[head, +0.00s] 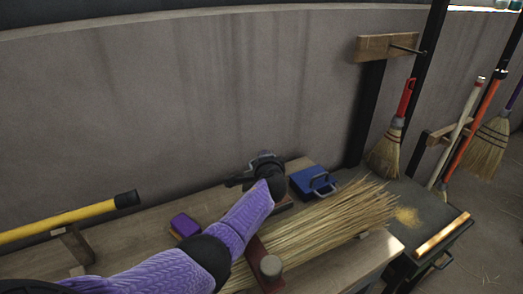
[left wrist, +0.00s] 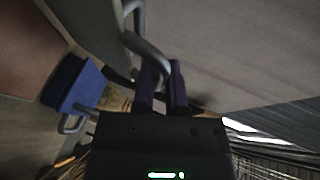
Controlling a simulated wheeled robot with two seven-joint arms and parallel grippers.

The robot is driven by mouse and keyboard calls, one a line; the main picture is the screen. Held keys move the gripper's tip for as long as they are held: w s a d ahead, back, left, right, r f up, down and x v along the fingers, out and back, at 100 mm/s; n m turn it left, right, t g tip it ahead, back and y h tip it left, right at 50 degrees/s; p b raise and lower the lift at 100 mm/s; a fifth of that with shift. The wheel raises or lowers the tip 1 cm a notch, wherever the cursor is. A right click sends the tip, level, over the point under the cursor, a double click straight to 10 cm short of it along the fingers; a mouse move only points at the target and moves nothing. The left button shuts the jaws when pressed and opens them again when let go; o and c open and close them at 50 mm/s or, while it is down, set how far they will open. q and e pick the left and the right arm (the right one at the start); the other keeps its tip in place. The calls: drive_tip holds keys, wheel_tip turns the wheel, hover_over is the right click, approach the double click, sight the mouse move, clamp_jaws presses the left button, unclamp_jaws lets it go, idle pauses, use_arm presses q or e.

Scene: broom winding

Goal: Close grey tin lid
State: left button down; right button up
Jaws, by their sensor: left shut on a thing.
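My left gripper (head: 264,164) is at the back of the workbench, at the end of my purple-sleeved arm. In the left wrist view its fingers (left wrist: 163,88) are shut on a bent grey metal handle (left wrist: 143,48). The grey tin and its lid are mostly hidden behind the gripper in the head view; I cannot tell how far the lid is open. A blue tin (head: 313,182) with a metal handle stands just right of the gripper. It also shows at the left of the left wrist view (left wrist: 72,84). My right gripper is not in view.
A sheaf of straw (head: 325,225) lies across the wooden bench, right of my arm. A purple block (head: 185,225) is left of my arm. A yellow handle (head: 75,214) lies at the left. Brooms (head: 397,130) hang at the right. The wall stands close behind.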

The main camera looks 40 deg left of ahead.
use_arm(q)
drive_tip(key=shift+s+d+f, duration=0.15)
drive_tip(key=shift+s+d, duration=0.1)
drive_tip(key=shift+d, duration=0.1)
idle(0.3)
drive_tip(key=c, duration=0.9)
unclamp_jaws()
drive_tip(key=shift+c, duration=0.2)
